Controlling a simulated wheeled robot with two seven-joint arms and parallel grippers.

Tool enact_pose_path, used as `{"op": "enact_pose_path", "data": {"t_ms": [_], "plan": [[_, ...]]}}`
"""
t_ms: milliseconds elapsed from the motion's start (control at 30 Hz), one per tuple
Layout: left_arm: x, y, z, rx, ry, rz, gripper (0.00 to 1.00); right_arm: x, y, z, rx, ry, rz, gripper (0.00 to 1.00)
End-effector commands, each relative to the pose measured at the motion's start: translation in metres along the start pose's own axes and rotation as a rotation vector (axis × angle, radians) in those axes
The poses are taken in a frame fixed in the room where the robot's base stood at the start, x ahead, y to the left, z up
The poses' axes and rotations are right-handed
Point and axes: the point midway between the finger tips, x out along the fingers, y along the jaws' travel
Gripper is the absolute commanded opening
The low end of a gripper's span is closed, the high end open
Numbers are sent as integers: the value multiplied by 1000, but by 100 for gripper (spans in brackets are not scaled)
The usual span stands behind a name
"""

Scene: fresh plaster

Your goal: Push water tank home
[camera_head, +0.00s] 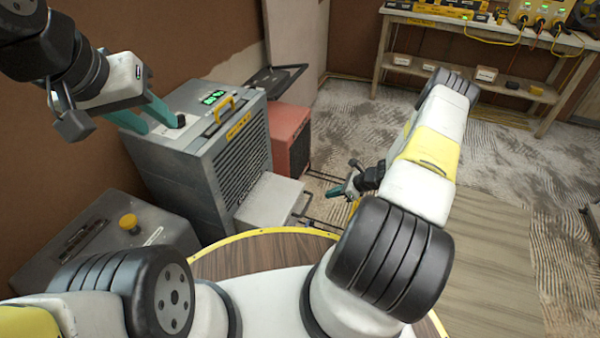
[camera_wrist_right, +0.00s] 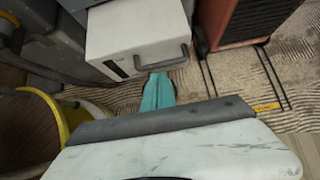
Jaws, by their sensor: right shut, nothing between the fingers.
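The water tank (camera_head: 272,202) is a pale grey box sticking out of the lower front of the grey dehumidifier (camera_head: 205,150). In the right wrist view the tank (camera_wrist_right: 125,35) shows its front face with a dark bar handle (camera_wrist_right: 162,60). My right gripper (camera_head: 335,192) is shut and empty, in front of the tank's face. In the right wrist view its teal fingers (camera_wrist_right: 158,92) point at the face just below the handle; I cannot tell whether they touch. My left gripper (camera_head: 127,123) is open, its teal fingers spread by the dehumidifier's top left.
A red heater (camera_head: 290,140) stands just behind the dehumidifier. A grey case (camera_head: 105,240) with a yellow knob is at the lower left. A workbench (camera_head: 480,35) with tools stands at the back right. The patterned floor between is mostly clear.

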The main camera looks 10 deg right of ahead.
Motion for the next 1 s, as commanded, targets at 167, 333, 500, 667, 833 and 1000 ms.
{"op": "enact_pose_path", "data": {"t_ms": [167, 333, 500, 667, 833, 1000], "plan": [[0, 0, 0, 0, 0, 0, 36, 23, 1, 1, 0, -2, 3, 0], [0, 0, 0, 0, 0, 0, 36, 60, 2, 1, -1, -1, 4, 0], [0, 0, 0, 0, 0, 0, 36, 95, 2, 1, -3, -1, 3, 0], [0, 0, 0, 0, 0, 0, 36, 114, 1, 17, -5, 0, 2, 0], [0, 0, 0, 0, 0, 0, 36, 124, 1, 27, -2, 0, 2, 0], [0, 0, 0, 0, 0, 0, 36, 126, 0, 30, -2, 0, 1, 0]]}}
